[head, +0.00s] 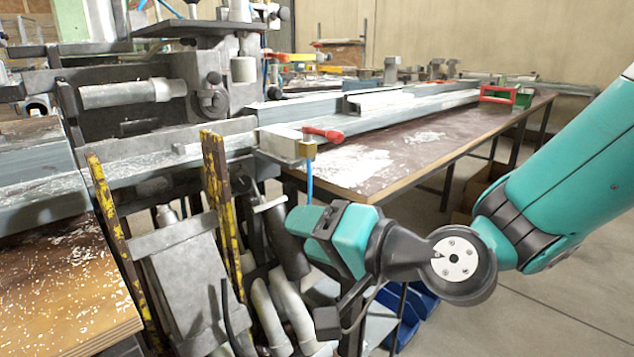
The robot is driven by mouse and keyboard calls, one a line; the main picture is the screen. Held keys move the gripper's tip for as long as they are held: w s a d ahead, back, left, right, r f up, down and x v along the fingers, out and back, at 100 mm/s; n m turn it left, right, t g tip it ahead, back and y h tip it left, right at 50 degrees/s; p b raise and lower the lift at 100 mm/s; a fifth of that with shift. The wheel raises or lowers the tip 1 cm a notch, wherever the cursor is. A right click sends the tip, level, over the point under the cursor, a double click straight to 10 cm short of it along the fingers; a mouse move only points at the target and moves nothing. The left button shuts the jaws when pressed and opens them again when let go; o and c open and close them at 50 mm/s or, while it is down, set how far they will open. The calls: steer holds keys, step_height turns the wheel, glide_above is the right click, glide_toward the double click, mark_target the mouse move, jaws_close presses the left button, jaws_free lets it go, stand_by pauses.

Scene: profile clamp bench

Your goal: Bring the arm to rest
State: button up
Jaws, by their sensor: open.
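My arm reaches in from the right edge, in teal and dark grey. Its wrist end with my gripper (318,228) hangs in front of the clamp bench, left of the table's front corner. The gripper points away from me to the left, and its fingertips are hard to make out against the machine parts behind. I see nothing held in it. A small dark block on a cable (327,321) hangs below the wrist.
A clamp machine (150,92) with yellow-black posts (216,190) fills the left. A long metal profile rail (410,112) with a red-handled clamp (322,133) runs along the brown table (385,165). Blue bins (410,318) stand below. Open floor lies at right.

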steer(key=s+d+f+n+g+h, duration=0.3)
steer(key=s+d+n+g+h, duration=0.55)
steer(key=s+d, duration=0.7)
step_height(320, 180, up, 28)
steer(key=p, duration=2.7)
steer(key=shift+s+g+p, duration=0.3)
steer(key=shift+g, duration=0.05)
